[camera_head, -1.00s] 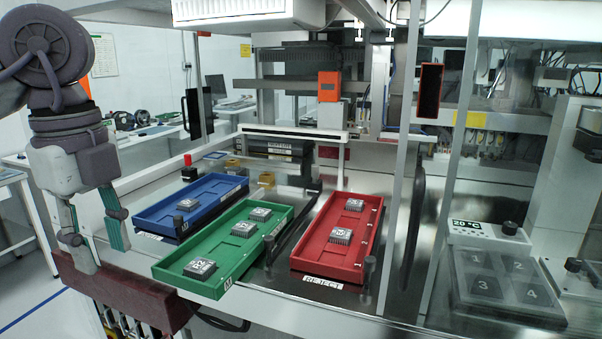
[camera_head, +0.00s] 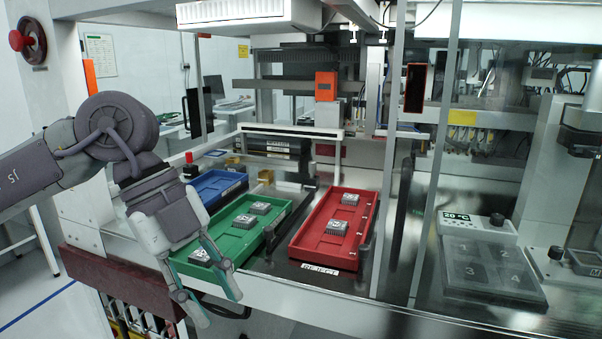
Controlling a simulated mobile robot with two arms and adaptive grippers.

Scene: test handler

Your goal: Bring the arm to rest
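My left gripper (camera_head: 208,287) hangs at the lower left, in front of the green tray's near end, with its fingers pointing down. Its fingers are spread apart and nothing shows between them. My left arm comes in from the left edge and hides much of the blue tray and part of the green tray. My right gripper is not in view.
The blue tray (camera_head: 213,184), green tray (camera_head: 275,223) and red tray (camera_head: 308,233) lie on the machine deck. Green and red hold chips. A numbered four-place plate (camera_head: 450,290) stands at right behind a clear panel. A dark red ledge (camera_head: 110,275) is below my arm.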

